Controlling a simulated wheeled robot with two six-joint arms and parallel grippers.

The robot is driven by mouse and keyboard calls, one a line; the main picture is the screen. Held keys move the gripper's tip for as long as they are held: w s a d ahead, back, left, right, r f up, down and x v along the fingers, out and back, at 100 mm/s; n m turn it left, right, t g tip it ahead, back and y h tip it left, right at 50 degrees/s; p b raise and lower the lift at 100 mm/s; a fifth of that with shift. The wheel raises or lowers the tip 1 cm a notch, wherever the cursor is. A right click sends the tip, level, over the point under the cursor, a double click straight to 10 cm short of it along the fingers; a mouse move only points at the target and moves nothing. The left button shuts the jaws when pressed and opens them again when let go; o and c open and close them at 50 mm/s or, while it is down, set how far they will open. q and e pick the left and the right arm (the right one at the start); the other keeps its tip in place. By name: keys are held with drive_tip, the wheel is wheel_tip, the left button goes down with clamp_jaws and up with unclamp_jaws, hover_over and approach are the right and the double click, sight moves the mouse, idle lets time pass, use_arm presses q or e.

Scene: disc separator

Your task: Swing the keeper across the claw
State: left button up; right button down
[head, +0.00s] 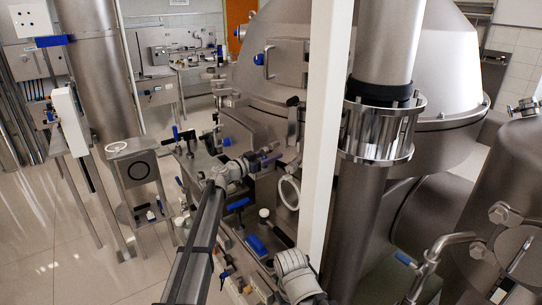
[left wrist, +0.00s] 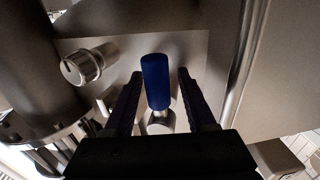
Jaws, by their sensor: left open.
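My left gripper (head: 272,158) reaches toward the side of the large steel separator (head: 285,52) in the head view. In the left wrist view its two dark fingers (left wrist: 158,98) are open, one on each side of a blue cylindrical handle (left wrist: 155,82). Gaps show between the handle and both fingers. The handle stands out from a grey metal round fitting (left wrist: 160,122) at its lower end. I cannot tell for sure that this handle belongs to the keeper, and I cannot make out the claw. My right gripper is not in view.
A slotted round metal knob (left wrist: 82,66) is left of the handle in the left wrist view, and a bright metal rod (left wrist: 243,62) is on the right. A white ring (head: 289,192) hangs below the left gripper. Tiled floor (head: 40,225) is open at the left.

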use_arm(q)
drive_tip(key=shift+c, duration=0.3)
clamp_jaws()
idle(1.1)
